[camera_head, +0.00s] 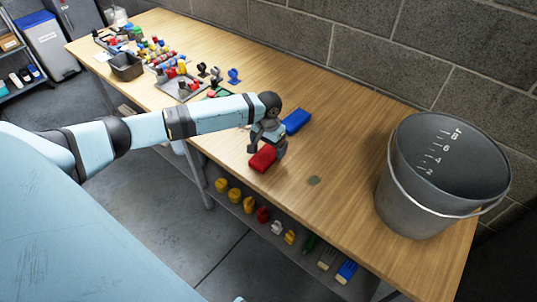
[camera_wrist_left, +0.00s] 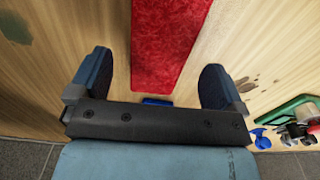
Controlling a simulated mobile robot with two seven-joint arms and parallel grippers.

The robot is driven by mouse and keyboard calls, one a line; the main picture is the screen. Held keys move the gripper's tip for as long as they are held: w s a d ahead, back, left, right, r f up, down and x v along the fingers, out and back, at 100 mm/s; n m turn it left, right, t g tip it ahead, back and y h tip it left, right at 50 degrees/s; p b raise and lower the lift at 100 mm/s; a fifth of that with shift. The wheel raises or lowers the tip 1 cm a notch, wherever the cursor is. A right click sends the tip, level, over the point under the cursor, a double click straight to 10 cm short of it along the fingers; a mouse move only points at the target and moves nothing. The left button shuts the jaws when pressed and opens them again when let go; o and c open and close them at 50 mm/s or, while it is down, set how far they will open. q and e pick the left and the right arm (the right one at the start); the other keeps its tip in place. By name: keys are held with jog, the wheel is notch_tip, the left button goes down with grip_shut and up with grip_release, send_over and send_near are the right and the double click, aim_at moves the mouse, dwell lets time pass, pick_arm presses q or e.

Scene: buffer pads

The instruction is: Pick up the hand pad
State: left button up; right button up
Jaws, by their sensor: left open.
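A red block-shaped pad (camera_head: 263,158) lies on the wooden workbench near its front edge. A blue block-shaped pad (camera_head: 296,120) lies behind it, farther from the edge. I cannot tell from the labels which one is the hand pad. My left gripper (camera_head: 270,146) is just above and behind the red pad, pointing down. In the left wrist view my left gripper (camera_wrist_left: 153,78) is open, with the red pad (camera_wrist_left: 168,42) between and beyond its two fingers, apart from both. A little blue (camera_wrist_left: 157,100) shows behind the gripper's crossbar. My right gripper is not in view.
A large grey bucket (camera_head: 438,180) stands on the right end of the workbench (camera_head: 340,225). Several small coloured parts and a dark bin (camera_head: 126,67) fill the far left. A brick wall runs along the back. The bench between pads and bucket is mostly clear.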

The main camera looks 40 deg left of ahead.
aim_at(268, 151)
pick_arm(q)
jog(key=shift+f, duration=1.35)
jog(key=c, duration=1)
jog(key=shift+r, duration=0.1)
notch_tip(268, 151, up, 20)
jog(key=shift+w+f+p, duration=0.1)
jog(key=shift+p, duration=0.4)
